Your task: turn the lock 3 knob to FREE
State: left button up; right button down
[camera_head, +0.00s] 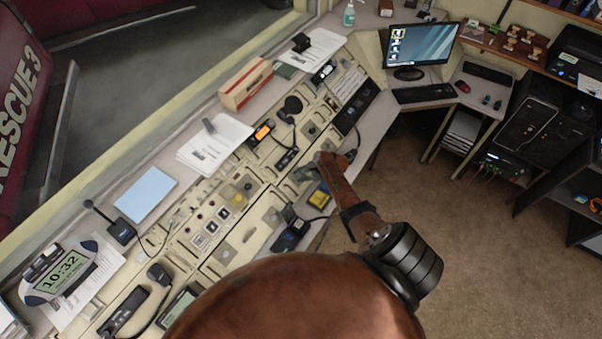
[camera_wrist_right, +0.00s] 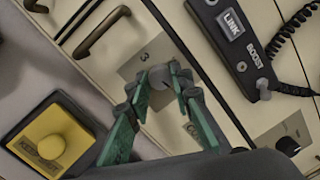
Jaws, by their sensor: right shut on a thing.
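The lock 3 knob (camera_wrist_right: 160,84) is a small grey round knob on a metal plate (camera_wrist_right: 134,68) marked "3" in the right wrist view. My right gripper (camera_wrist_right: 164,92) has its green fingers on both sides of the knob, shut on it. Lettering below the knob is partly covered by the fingers, so I cannot read the knob's setting. In the head view my right gripper (camera_head: 306,173) reaches down to the console's near edge, and the knob is too small or hidden there. My left gripper is not in view.
A black knob (camera_wrist_right: 288,146) sits on another plate. Papers (camera_head: 215,143) lie farther along the console.

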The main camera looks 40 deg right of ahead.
jog(key=shift+d+m+p, duration=0.1)
jog(key=shift+m+p, duration=0.4)
jog(key=shift+m, duration=0.4)
jog(key=c, duration=1.7)
grip_release()
jog(key=v, duration=1.2)
jog(key=shift+s, duration=0.1)
